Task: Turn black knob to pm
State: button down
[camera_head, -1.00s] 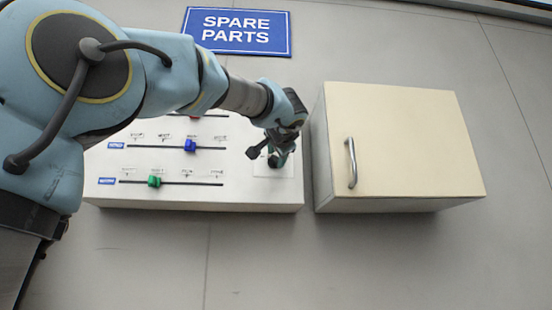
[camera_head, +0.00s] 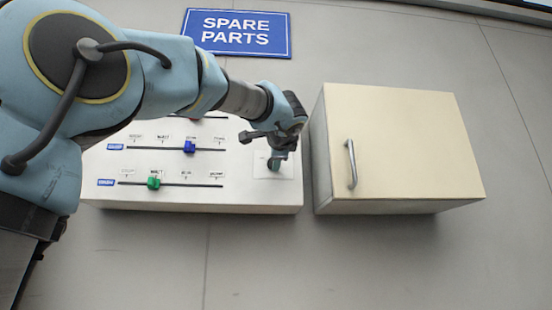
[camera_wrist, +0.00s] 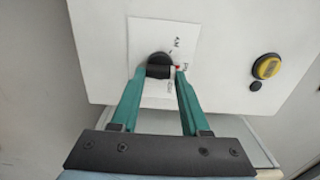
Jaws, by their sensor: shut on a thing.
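The black knob (camera_wrist: 158,60) sits on a white square plate (camera_wrist: 146,33) in the wrist view. Printed marks stand around it: one reading like "AM" at its upper right and one like "PM" at its right, beside a small red spot. Another label below is partly hidden. My gripper (camera_wrist: 160,73) has its two green fingers on either side of the knob and is shut on it. I cannot tell which mark the knob points to. In the head view my gripper (camera_head: 277,159) is at the right end of the white panel (camera_head: 240,200), hiding the knob.
Blue (camera_head: 189,147) and green (camera_head: 153,183) sliders sit on the panel's left part. A cream cabinet (camera_head: 410,140) with a metal handle (camera_head: 351,164) hangs close at right.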

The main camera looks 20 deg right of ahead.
dwell(0.4)
jog(key=shift+c, duration=1.9)
grip_release()
jog(key=b+v, duration=0.4)
jog(key=v, duration=0.6)
jog(key=shift+s, duration=0.4)
